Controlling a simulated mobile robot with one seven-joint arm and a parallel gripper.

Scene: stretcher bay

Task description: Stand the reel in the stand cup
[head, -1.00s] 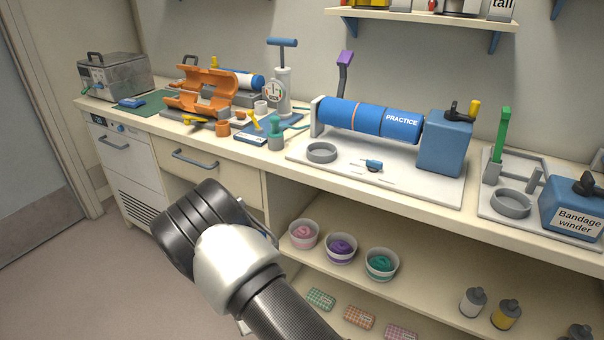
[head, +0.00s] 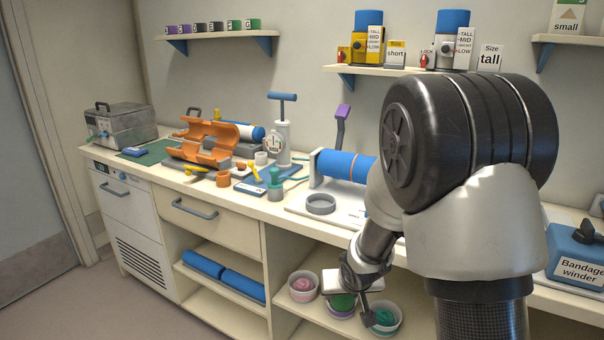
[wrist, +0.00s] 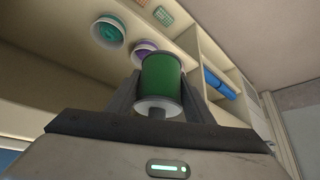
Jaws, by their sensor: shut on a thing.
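A green reel (wrist: 161,78) with a pale end flange stands between the two dark fingers of my gripper (wrist: 158,92) in the wrist view. My gripper is shut on it. In the head view my gripper (head: 350,296) hangs low in front of the open shelf, by the bowls, and the green reel (head: 342,303) shows just under it. A low grey ring-shaped cup (head: 320,204), perhaps the stand cup, sits on the white board on the counter, above and left of my gripper. Its inside looks empty. My arm hides the right part of the board.
Pink (head: 303,287) and teal (head: 383,318) bowls stand on the shelf beside my gripper; the purple bowl is partly hidden. The counter edge overhangs the shelf. A blue roller (head: 345,165) lies behind the cup.

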